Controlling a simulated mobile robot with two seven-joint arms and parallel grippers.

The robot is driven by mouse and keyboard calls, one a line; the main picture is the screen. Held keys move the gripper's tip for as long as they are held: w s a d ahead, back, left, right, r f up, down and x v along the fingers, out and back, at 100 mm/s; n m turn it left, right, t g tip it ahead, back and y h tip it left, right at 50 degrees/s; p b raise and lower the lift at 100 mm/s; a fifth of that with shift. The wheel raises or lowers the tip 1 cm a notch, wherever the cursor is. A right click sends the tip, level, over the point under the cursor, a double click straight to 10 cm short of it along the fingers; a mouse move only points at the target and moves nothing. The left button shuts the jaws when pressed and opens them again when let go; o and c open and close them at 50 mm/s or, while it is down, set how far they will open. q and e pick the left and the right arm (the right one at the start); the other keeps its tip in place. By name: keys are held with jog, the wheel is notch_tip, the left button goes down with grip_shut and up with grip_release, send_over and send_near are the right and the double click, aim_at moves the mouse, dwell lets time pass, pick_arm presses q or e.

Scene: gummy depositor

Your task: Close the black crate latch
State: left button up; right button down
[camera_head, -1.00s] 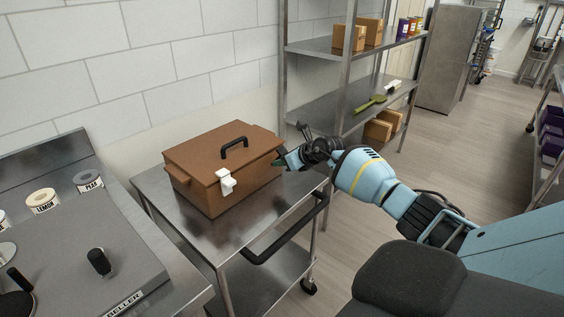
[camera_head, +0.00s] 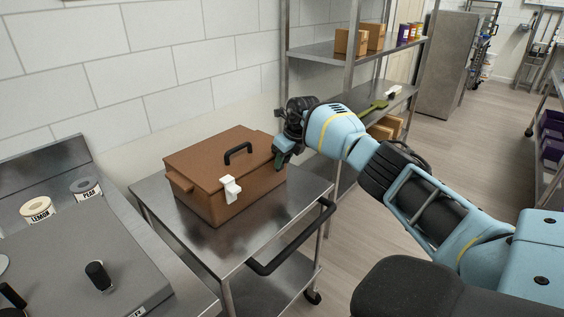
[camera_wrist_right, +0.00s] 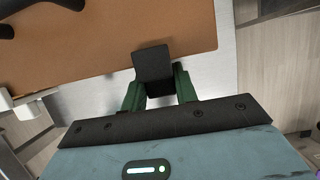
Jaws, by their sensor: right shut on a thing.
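The brown crate (camera_head: 230,200) stands on a steel cart, with its lid down. The black latch (camera_wrist_right: 153,64) shows in the right wrist view as a dark block at the crate's edge. My right gripper (camera_wrist_right: 158,92) has its green fingers on either side of this latch and is shut on it. In the head view my right gripper (camera_head: 281,156) is at the right end of the crate and hides the black latch there. I cannot tell whether the latch is fully closed. My left gripper is not in view.
A white latch (camera_head: 231,189) is on the crate's front, and a black handle (camera_head: 238,150) is on its lid. The steel cart (camera_head: 265,232) has clear top around the crate's front. Metal shelving (camera_head: 335,98) stands close behind my right gripper.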

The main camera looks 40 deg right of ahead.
dwell(0.6)
jog(key=c, duration=1.1)
grip_release()
jog(key=shift+w+a, duration=0.1)
jog(key=shift+r, duration=0.45)
jog(key=p+v, duration=0.1)
jog(key=v, duration=0.6)
